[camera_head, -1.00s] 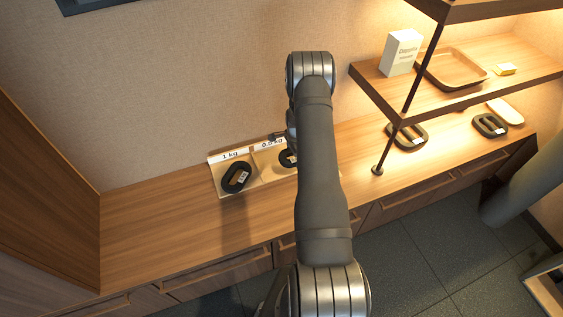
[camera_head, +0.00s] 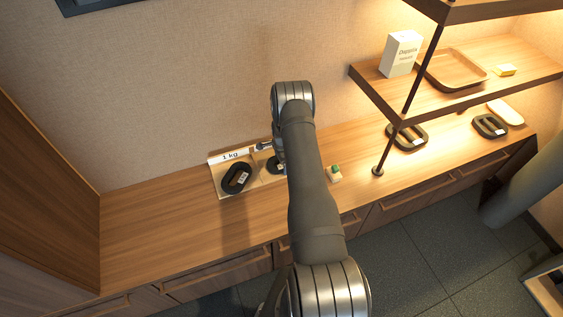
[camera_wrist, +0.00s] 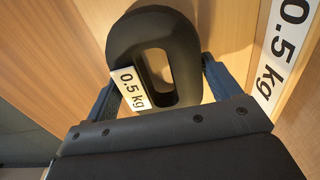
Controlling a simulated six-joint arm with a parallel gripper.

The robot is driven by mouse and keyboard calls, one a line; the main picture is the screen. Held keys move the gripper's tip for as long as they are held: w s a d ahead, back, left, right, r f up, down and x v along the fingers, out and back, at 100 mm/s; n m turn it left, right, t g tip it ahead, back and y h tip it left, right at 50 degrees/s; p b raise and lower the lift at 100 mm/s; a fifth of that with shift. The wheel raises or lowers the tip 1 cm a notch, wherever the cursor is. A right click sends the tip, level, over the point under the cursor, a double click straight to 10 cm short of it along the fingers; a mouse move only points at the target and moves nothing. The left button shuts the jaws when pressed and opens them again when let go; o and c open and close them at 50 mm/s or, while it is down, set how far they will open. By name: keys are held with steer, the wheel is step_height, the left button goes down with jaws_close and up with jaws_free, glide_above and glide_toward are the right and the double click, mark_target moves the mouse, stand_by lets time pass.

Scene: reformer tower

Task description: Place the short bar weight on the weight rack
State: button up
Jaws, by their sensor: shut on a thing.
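My gripper (camera_wrist: 160,70) is shut on a black oblong ring weight (camera_wrist: 150,30) with a white 0.5 kg tag; a finger lies on either side of it. In the head view this weight (camera_head: 273,165) is partly hidden by my arm. It is at the right compartment of the shallow wooden weight rack (camera_head: 262,179), beside the 0.5 kg label (camera_wrist: 284,35). I cannot tell whether it touches the rack floor. A second black weight (camera_head: 236,179) lies in the left compartment under the 1 kg label (camera_head: 231,155).
Two more black weights (camera_head: 408,137) (camera_head: 490,126) lie on the right of the counter. A small white item with a green top (camera_head: 334,173) stands right of my arm. A shelf post (camera_head: 394,148) rises farther right. The counter left of the rack is clear.

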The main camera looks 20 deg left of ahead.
steer(key=shift+f, duration=0.1)
steer(key=o, duration=1.3)
steer(key=shift+c, duration=0.2)
step_height(320, 180, up, 12)
step_height(320, 180, down, 12)
steer(key=shift+r, duration=0.9)
steer(key=shift+f, duration=0.15)
